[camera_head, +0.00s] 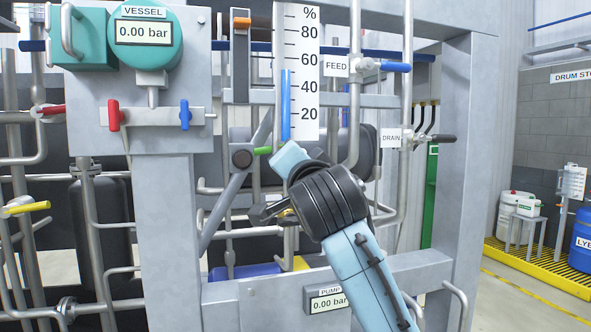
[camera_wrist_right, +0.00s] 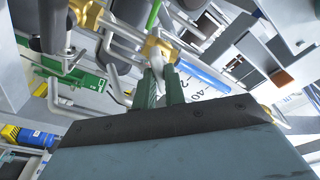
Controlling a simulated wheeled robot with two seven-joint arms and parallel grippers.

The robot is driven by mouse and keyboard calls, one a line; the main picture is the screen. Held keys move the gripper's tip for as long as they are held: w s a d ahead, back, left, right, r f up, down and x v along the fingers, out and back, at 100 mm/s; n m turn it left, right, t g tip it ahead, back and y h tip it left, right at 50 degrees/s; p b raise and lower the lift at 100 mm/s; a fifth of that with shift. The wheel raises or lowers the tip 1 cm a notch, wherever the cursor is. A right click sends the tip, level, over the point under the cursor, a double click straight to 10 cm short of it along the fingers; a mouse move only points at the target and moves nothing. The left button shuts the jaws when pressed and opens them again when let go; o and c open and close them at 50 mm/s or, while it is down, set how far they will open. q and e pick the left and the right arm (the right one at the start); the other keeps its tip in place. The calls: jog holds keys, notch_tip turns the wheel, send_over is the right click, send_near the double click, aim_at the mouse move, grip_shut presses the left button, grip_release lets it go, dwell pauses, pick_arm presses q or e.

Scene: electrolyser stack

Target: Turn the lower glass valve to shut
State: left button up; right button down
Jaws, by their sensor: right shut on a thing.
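The lower glass valve has a green lever (camera_head: 262,150) pointing left at the foot of the level glass in the head view. Its brass body (camera_wrist_right: 158,50) and green lever (camera_wrist_right: 153,14) show at the top of the right wrist view. My right gripper (camera_wrist_right: 161,84) has its two fingers at the valve, close together around a part of it. In the head view my right gripper's pale blue body (camera_head: 288,158) covers the valve body, and the fingertips are hidden. The level glass (camera_head: 286,105) shows a blue column beside the percent scale (camera_head: 306,90). My left gripper is not in view.
An orange-handled valve (camera_head: 242,22) sits at the upper left of the scale. A FEED valve with a blue handle (camera_head: 396,67) and a DRAIN valve with a dark handle (camera_head: 435,138) are to the right. Pipes and a grey frame post (camera_head: 166,220) surround the gauge.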

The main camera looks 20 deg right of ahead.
dwell(0.3)
jog(key=shift+r+m+g+h, duration=0.1)
jog(key=shift+m+g+h, duration=0.25)
jog(key=shift+m, duration=2.25)
jog(key=m+p, duration=0.2)
jog(key=m, duration=0.2)
jog(key=shift+a+r+g, duration=0.1)
jog(key=shift+r+g, duration=0.05)
jog(key=shift+g, duration=0.2)
jog(key=c, duration=1.3)
grip_release()
jog(key=shift+s, duration=0.1)
